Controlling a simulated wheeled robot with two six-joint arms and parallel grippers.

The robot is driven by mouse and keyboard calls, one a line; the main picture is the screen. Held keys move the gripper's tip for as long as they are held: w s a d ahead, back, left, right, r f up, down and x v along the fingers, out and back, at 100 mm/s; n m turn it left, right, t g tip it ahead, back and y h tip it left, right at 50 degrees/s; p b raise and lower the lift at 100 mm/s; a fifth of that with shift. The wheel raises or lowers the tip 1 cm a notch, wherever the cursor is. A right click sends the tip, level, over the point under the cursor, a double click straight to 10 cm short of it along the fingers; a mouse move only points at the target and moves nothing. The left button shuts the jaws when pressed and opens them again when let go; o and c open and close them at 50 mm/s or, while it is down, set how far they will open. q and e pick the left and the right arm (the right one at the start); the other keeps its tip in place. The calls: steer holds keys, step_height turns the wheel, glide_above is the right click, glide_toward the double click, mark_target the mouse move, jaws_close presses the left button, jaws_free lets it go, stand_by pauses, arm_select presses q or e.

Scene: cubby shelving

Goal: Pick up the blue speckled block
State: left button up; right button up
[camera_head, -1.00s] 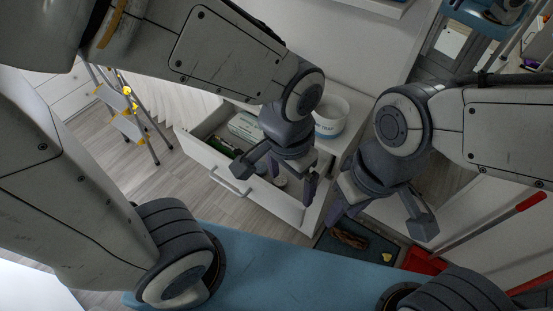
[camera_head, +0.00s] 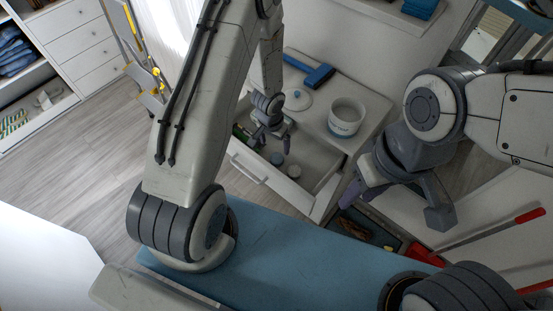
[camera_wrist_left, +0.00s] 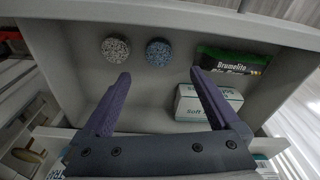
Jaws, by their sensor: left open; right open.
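The blue speckled block (camera_wrist_left: 158,52) is a short round piece lying in the open drawer, near one drawer wall. It also shows in the head view (camera_head: 277,158), just below my left gripper (camera_head: 272,143). A grey speckled block (camera_wrist_left: 115,49) of similar shape lies beside it, a small gap apart. In the left wrist view my left gripper (camera_wrist_left: 160,79) is open and empty, its two purple fingers pointing toward the blue block, which lies beyond the fingertips. My right gripper (camera_head: 394,205) is open and empty, to the right of the drawer.
The drawer (camera_head: 262,181) also holds a green Brumelito packet (camera_wrist_left: 232,62) and a white box (camera_wrist_left: 207,103) close to the left gripper's finger. A white tub (camera_head: 346,118) and a blue hammer-like object (camera_head: 319,76) are on the cabinet top. A stepladder (camera_head: 146,78) stands left.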

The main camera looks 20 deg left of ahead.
arm_select(q)
steer(key=b, duration=0.3)
glide_above(277, 157)
steer(key=f, duration=0.5)
steer(key=shift+s+a, duration=0.1)
steer(key=shift+s, duration=0.3)
steer(key=f, duration=0.2)
steer(key=f+b, duration=0.1)
steer(key=f, duration=0.1)
steer(key=shift+w, duration=0.25)
steer(key=shift+r, duration=0.1)
steer(key=c, duration=1.5)
